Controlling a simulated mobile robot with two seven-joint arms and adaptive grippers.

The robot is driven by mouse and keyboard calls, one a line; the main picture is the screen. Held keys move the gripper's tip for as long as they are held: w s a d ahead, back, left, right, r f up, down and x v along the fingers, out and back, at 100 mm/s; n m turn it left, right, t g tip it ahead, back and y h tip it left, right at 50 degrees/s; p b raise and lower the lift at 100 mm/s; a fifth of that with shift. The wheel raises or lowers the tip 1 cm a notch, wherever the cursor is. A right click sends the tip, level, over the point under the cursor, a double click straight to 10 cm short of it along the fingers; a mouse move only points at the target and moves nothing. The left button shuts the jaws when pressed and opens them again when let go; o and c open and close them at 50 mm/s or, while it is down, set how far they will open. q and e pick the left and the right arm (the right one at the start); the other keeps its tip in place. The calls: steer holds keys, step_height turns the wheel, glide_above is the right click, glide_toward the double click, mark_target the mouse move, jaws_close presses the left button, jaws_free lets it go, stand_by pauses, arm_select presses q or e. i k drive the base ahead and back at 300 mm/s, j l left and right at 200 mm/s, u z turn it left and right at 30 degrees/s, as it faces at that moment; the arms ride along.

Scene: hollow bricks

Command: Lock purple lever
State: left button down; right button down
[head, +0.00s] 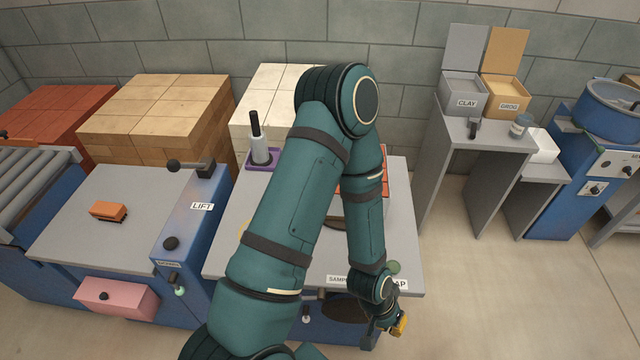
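A purple base (257,167) on the grey table carries an upright light-grey cylinder (259,151) with a black grip on top. It stands left of my upper arm, and I cannot tell whether it is locked. My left arm crosses the middle of the picture, bends at the top and comes down to my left gripper (390,326) at the table's front edge, well apart from the purple base. A small yellow piece shows at the gripper; whether the fingers hold it or are open is too small to tell. My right gripper is not in view.
A blue machine (190,225) labelled LIFT, with a black-knobbed lever (188,165), stands left of the grey table (232,232). An orange brick (109,211) lies farther left, above a pink drawer (118,297). My arm hides much of the table. Floor is clear at right.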

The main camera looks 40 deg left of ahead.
mark_target(321, 296)
steer(key=u, duration=0.75)
steer(key=i, duration=0.15)
steer(key=k+j+u, duration=0.15)
steer(key=j+u, duration=0.15)
steer(key=u, duration=0.2)
